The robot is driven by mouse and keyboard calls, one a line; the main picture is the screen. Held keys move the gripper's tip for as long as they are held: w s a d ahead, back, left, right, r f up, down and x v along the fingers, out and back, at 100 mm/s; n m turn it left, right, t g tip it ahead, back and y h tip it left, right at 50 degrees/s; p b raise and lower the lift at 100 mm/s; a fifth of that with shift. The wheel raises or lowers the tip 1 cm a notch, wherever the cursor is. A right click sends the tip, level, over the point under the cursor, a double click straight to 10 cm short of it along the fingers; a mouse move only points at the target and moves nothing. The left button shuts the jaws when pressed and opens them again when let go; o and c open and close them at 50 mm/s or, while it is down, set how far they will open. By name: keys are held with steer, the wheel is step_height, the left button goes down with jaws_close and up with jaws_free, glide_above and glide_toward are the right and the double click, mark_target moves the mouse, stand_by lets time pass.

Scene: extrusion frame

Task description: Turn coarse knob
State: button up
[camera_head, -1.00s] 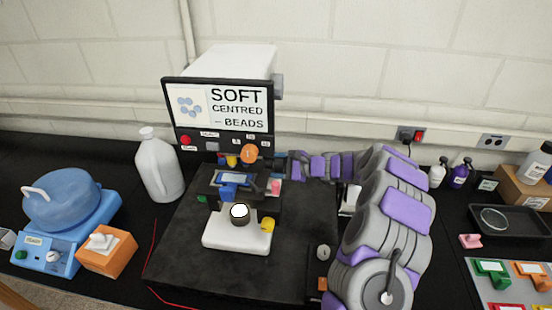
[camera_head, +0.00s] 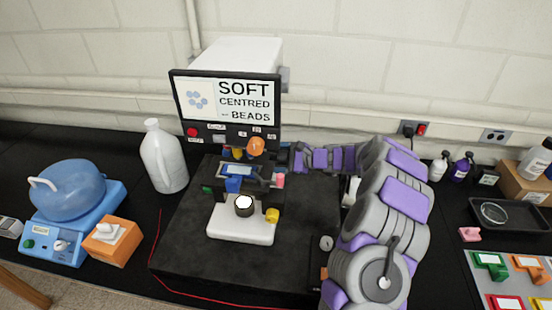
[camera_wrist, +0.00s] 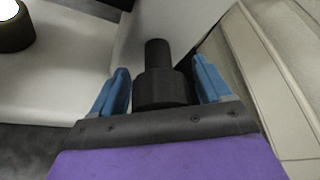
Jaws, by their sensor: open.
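A black stepped knob (camera_wrist: 161,88), wide near my gripper and narrower beyond, shows in the wrist view. My gripper (camera_wrist: 161,68) is open, with one blue finger on each side of the knob. A gap shows at the right finger; contact at the left is hard to tell. In the head view, my arm reaches in from the right to the side of a microscope-like device with a white base (camera_head: 240,231). My fingers and the knob are hidden or too small to make out there.
A screen (camera_head: 227,103) reading "SOFT CENTRED BEADS" stands behind the device. A white jug (camera_head: 164,160) and a blue machine (camera_head: 65,243) stand left, with an orange box (camera_head: 112,243). A black tray (camera_head: 512,218) lies right. The dark platform's front is clear.

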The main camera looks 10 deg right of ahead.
steer(key=p+v, duration=0.2)
steer(key=v, duration=1.5)
stand_by(0.8)
